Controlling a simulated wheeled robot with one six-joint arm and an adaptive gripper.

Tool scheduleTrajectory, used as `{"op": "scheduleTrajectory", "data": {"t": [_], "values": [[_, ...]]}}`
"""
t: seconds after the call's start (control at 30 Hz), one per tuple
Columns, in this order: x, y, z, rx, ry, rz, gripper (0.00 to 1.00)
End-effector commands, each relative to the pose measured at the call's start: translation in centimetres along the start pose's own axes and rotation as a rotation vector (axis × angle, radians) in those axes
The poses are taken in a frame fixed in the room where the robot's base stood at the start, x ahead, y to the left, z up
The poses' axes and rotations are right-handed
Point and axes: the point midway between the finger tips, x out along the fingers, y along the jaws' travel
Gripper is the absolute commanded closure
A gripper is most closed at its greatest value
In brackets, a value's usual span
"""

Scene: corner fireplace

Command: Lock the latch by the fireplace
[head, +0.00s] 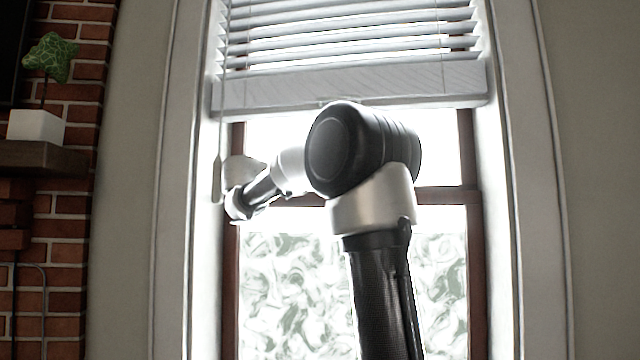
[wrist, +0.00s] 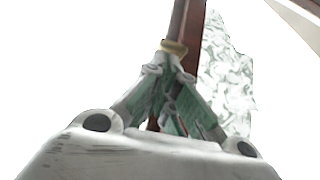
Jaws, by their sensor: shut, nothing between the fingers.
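In the wrist view a small brass-coloured piece (wrist: 174,47), which looks like the latch, sits at the brown window bar (wrist: 188,22). Whether it is locked cannot be told. My gripper (wrist: 169,68) is shut and empty, with its fingertips together just below the brass piece in the picture. I cannot tell whether they touch it. In the head view the window (head: 450,195) has a brown frame, and my arm stands in front of it. The arm hides part of the middle rail, and neither the latch nor my fingertips can be made out there.
A white blind (head: 350,90) hangs over the upper window, with a cord and pull (head: 217,180) at the left. A brick fireplace wall (head: 65,225) with a mantel shelf (head: 40,158) and a potted plant (head: 40,125) stands at far left. The wall at right is bare.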

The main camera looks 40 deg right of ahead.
Motion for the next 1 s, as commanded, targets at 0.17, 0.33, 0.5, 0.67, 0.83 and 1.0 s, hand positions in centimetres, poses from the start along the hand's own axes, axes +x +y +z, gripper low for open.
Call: {"op": "scheduleTrajectory", "data": {"t": [0.17, 0.33, 0.5, 0.67, 0.83, 1.0], "values": [[0.0, 0.0, 0.0, 0.0, 0.0, 0.0, 1.0], [0.0, 0.0, 0.1, 0.0, 0.007, 0.0, 1.0], [0.0, 0.0, 0.4, 0.001, 0.044, 0.0, 1.0], [0.0, 0.0, 0.5, 0.001, 0.066, -0.001, 1.0], [0.1, 0.0, 0.7, 0.001, 0.093, -0.001, 1.0], [0.1, 0.0, 1.1, 0.001, 0.137, 0.0, 1.0]]}}
